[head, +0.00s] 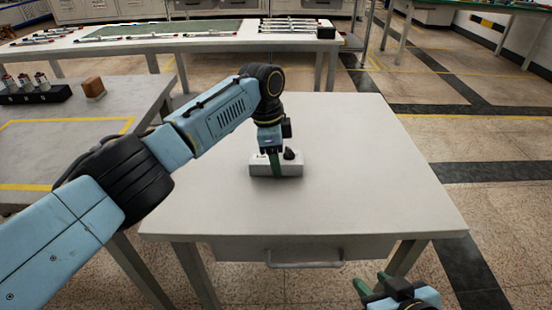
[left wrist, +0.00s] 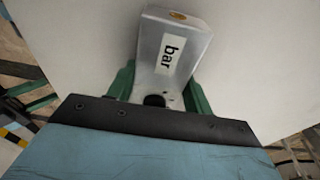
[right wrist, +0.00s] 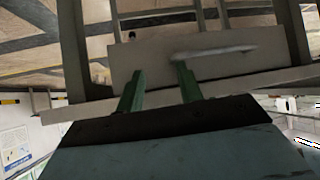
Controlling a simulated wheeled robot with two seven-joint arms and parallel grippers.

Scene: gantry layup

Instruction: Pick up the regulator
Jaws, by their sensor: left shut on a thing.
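The regulator (head: 290,169) is a light grey block with a dark knob, on or just above the middle of the grey table; I cannot tell which. In the left wrist view the regulator (left wrist: 176,45) shows a "bar" label and a brass port at its end. My left gripper (head: 275,170) reaches down onto it, with green fingers on both sides of the block. The left fingers (left wrist: 158,90) are shut on it. My right gripper (head: 372,288) is low at the front of the table, off its edge. Its green fingers (right wrist: 160,85) are apart and empty.
The table top (head: 350,130) around the regulator is clear. A drawer handle (head: 305,264) is on the table's front. A side table at left holds a black rack (head: 35,95) and a brown block (head: 93,87). A long bench (head: 170,40) with rods stands behind.

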